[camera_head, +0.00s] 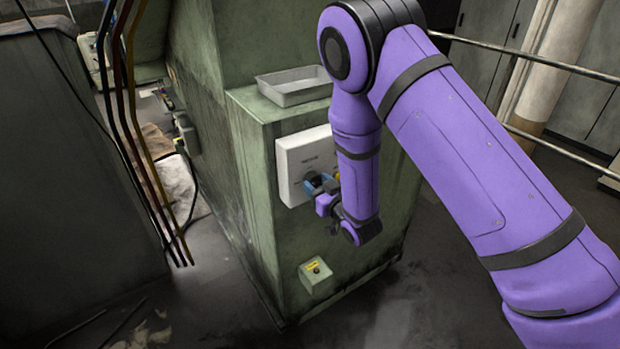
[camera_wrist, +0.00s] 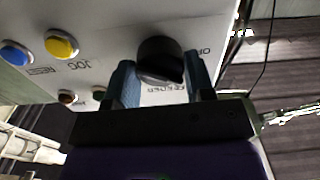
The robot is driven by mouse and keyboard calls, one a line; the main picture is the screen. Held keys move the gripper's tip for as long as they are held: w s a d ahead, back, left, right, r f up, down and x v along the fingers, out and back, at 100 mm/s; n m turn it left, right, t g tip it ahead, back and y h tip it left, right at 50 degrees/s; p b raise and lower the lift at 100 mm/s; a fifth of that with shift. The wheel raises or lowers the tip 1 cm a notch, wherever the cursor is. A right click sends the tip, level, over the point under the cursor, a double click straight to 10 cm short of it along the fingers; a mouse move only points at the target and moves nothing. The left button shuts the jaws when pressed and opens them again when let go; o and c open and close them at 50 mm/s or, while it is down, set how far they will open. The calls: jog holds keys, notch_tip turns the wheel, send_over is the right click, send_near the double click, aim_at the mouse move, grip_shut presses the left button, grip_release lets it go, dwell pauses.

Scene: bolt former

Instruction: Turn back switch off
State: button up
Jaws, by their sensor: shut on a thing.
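A white control panel (camera_head: 292,160) is fixed to the front of a green cabinet. It also shows, turned over, in the wrist view (camera_wrist: 110,35). On it is a black rotary switch knob (camera_wrist: 158,60) with printed lettering beside it, partly cut off, that seems to begin "OF". My gripper (camera_head: 322,186) is at the panel, with its blue fingers on either side of the knob. In the wrist view my gripper (camera_wrist: 161,80) is shut on the knob. In the head view my gripper and wrist hide most of the knob and the panel's right part.
A yellow button (camera_wrist: 61,43) and a blue button (camera_wrist: 16,53) sit on the panel near the knob. A grey tray (camera_head: 295,92) lies on the cabinet (camera_head: 262,190). A small box (camera_head: 316,277) juts out lower down. Hanging cables (camera_head: 140,130) are at left.

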jog(key=n, duration=0.7)
jog(key=o, duration=1.2)
jog(key=shift+c, duration=0.2)
jog(key=v, duration=0.8)
